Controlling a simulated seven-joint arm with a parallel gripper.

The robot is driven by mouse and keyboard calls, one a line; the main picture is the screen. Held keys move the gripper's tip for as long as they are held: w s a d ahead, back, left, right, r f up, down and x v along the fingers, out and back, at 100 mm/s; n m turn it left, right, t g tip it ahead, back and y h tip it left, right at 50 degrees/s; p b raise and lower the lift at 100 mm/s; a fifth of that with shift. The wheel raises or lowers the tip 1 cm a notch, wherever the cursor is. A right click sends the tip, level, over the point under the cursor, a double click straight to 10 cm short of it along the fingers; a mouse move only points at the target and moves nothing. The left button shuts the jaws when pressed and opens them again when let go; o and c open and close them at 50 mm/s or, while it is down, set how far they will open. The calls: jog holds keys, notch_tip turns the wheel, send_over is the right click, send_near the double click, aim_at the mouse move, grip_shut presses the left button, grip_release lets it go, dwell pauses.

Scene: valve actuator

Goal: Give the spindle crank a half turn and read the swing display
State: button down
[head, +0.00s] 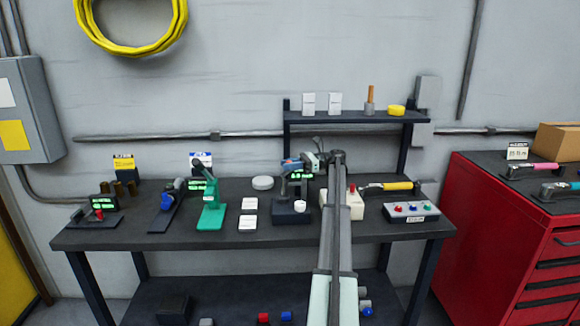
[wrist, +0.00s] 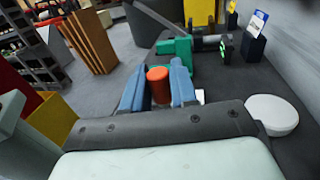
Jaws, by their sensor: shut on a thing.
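My gripper (wrist: 158,84) has its two blue fingers closed around an upright orange-red cylindrical knob in the wrist view. In the head view my gripper (head: 291,163) is above a dark-based bench device (head: 290,216), seemingly at its top. That the knob is the spindle crank's handle I cannot confirm, as the crank arm is hidden by the fingers and wrist. A small display with green digits (head: 302,176) is just below and right of the fingers, partly covered; its digits are too small to read surely.
A green press (head: 210,212) stands to the left, also in the wrist view (wrist: 176,47). A white round disc (head: 263,183) lies behind. A cream box (head: 355,206) and button panel (head: 410,211) stand right, near my arm. A shelf (head: 355,117) is behind.

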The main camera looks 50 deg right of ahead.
dwell(0.3)
jog(key=c, duration=1)
grip_release()
jog(key=shift+c, duration=0.2)
jog(key=shift+r, duration=0.15)
notch_tip(320, 180, up, 10)
jog(key=shift+f, duration=0.1)
jog(key=shift+o, duration=0.3)
